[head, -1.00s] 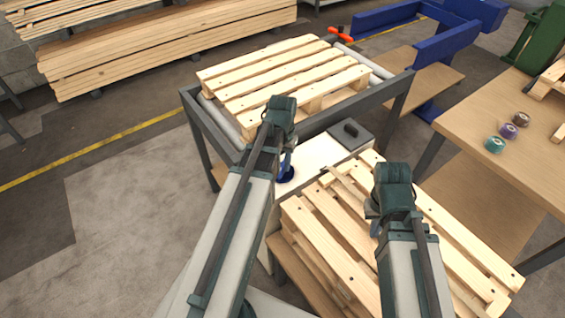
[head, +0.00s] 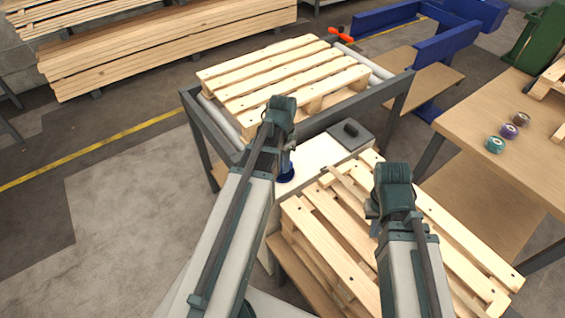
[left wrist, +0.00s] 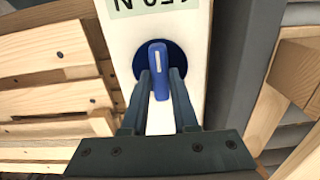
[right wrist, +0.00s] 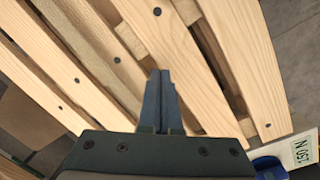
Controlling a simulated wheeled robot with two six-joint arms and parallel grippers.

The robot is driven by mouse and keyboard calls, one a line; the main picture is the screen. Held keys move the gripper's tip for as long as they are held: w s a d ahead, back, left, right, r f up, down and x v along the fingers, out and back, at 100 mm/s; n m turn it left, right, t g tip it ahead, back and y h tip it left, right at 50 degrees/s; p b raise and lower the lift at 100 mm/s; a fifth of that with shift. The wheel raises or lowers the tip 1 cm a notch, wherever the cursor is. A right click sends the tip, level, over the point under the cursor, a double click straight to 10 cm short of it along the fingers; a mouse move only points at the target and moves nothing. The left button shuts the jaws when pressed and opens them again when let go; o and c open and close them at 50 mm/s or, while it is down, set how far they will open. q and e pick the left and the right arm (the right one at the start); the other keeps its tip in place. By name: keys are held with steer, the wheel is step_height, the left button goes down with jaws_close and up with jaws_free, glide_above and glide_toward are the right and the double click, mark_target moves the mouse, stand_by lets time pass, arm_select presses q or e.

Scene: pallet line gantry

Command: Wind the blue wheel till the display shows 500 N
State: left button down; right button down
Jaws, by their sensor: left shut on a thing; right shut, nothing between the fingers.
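The blue wheel (left wrist: 177,56) is a dark blue disc with a raised lighter blue handle (left wrist: 158,62), set on a white panel. It also shows in the head view (head: 286,176), partly behind my left arm. My left gripper (left wrist: 159,74) is shut on the handle, one finger on each side. In the right wrist view the display (right wrist: 303,153) appears to read 150 N. My right gripper (right wrist: 161,74) is shut and empty above a wooden pallet.
The pallet stack (head: 322,236) lies under my right gripper, close beside the white panel. Another pallet (head: 290,75) rests on a roller frame behind the wheel. A dark box (head: 350,131) sits on the white unit. A wooden table (head: 480,120) with several small rolls stands at right.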

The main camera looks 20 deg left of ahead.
arm_select(q)
steer(key=m, duration=0.5)
steer(key=shift+m, duration=0.3)
steer(key=m, duration=0.9)
steer(key=shift+m, duration=2.2)
steer(key=c, duration=0.7)
jaws_free()
steer(key=shift+r, duration=0.1)
arm_select(e)
steer(key=shift+r, duration=0.1)
